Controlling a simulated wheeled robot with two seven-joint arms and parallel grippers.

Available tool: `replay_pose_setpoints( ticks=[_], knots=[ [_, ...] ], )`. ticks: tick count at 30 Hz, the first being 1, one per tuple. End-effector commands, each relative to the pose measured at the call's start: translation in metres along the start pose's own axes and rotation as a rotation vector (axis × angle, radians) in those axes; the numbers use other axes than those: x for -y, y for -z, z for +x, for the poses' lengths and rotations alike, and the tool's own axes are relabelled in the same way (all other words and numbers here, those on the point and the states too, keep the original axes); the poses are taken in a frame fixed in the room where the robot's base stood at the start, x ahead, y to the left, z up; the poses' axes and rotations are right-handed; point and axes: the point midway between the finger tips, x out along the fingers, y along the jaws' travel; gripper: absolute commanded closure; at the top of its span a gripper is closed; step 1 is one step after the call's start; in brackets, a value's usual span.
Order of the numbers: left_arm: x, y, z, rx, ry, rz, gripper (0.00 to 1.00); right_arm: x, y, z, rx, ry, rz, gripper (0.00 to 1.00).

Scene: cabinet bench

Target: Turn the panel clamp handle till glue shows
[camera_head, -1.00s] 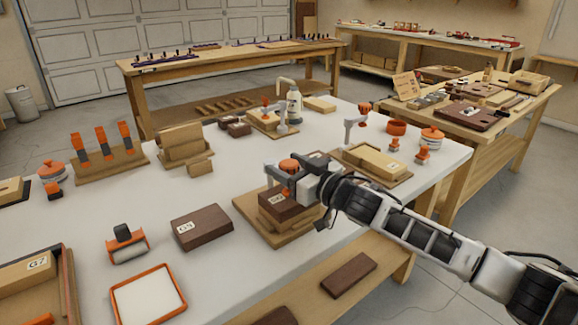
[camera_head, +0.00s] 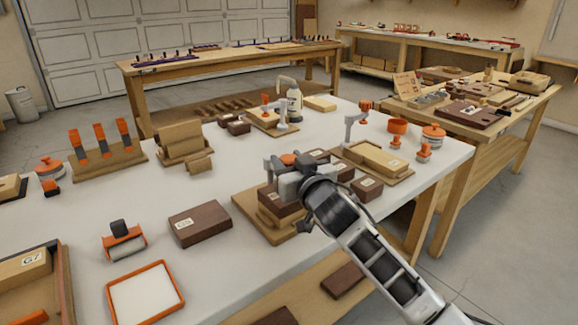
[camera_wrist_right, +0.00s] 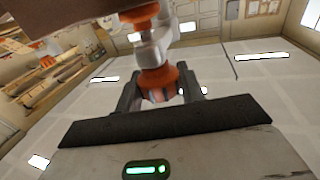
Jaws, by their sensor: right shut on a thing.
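My right gripper (camera_head: 284,181) is at the panel clamp on the near wooden board (camera_head: 250,212), which carries dark brown and tan blocks. In the right wrist view its two fingers (camera_wrist_right: 160,93) are shut on the orange clamp handle (camera_wrist_right: 158,78). The grey clamp body (camera_wrist_right: 153,45) rises beyond the handle, with a dark block close by at upper left. In the head view a bit of orange (camera_head: 289,159) shows just above the gripper. The wrist hides much of the clamp and the block joint; I cannot make out glue there. My left gripper is out of view.
Another clamp (camera_head: 355,125) stands on a board with tan blocks to the right.

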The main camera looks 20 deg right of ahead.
Motion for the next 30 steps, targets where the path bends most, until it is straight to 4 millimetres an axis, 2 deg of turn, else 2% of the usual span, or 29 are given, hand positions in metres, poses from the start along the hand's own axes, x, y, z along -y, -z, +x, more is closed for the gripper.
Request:
replay_pose_setpoints(
  ticks=[12,26,27,29,30],
  knots=[
    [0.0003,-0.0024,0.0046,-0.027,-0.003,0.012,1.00,-0.0002,-0.0012,0.0001,0.000,-0.178,0.002,0.84],
    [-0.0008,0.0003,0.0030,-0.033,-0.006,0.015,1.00,-0.0007,0.0004,0.0002,-0.001,-0.196,-0.003,0.84],
    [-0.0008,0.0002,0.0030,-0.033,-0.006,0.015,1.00,-0.0007,0.0004,0.0002,-0.001,-0.196,-0.003,0.59],
    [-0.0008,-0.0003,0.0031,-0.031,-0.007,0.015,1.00,-0.0007,0.0004,0.0002,-0.001,-0.195,-0.003,0.42],
    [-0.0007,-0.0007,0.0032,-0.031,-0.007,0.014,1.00,-0.0006,0.0005,0.0003,-0.001,-0.195,-0.003,0.40]
  ],
)
